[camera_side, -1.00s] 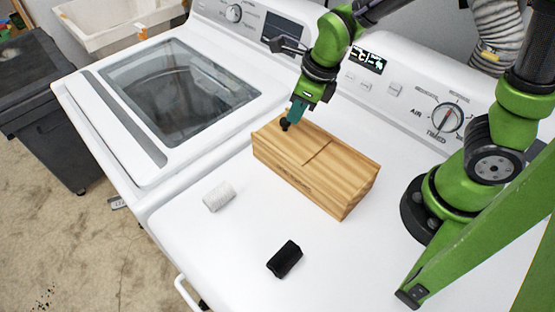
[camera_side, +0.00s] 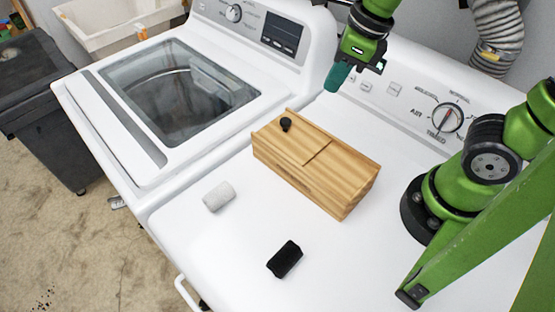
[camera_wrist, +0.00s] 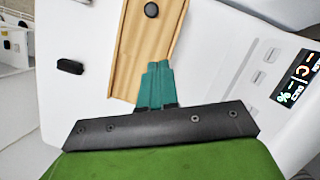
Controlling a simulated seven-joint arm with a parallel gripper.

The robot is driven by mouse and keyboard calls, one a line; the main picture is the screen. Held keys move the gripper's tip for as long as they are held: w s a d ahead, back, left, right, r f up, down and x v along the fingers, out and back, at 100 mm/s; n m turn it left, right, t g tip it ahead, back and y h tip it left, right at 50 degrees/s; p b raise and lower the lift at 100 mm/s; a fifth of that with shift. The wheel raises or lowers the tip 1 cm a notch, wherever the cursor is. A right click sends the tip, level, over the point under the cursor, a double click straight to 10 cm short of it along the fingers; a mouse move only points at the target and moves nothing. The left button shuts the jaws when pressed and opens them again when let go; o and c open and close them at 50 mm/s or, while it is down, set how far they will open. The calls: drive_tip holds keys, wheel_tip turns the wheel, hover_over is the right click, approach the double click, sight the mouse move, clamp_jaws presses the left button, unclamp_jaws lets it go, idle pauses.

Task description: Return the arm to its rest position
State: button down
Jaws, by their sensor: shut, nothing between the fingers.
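My gripper (camera_side: 337,78) is shut and empty. In the side view it hangs in the air above the back of the dryer top, up and to the right of the wooden box. In the wrist view its teal fingers (camera_wrist: 154,84) are together, with the wooden box (camera_wrist: 140,45) beyond them. The wooden box (camera_side: 340,180) sits on the dryer top with its lid covering it. A black knob (camera_side: 286,124) stands at the box's left end; it also shows in the wrist view (camera_wrist: 151,9). The gripper is apart from both.
A white roll (camera_side: 218,196) and a black block (camera_side: 285,259) lie on the dryer top (camera_side: 225,255) in front of the box. The control panel (camera_side: 415,100) rises behind. A washer with a glass lid (camera_side: 180,85) stands to the left. A grey hose (camera_side: 495,40) hangs at the back right.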

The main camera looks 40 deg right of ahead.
drive_tip(key=s+d+r+n+t, duration=0.1)
drive_tip(key=s+r+n+t, duration=0.1)
drive_tip(key=n, duration=1.1)
drive_tip(key=s+d+r+n+t, duration=0.1)
drive_tip(key=s+r+n+t, duration=0.1)
drive_tip(key=n, duration=1.1)
drive_tip(key=shift+d, duration=0.3)
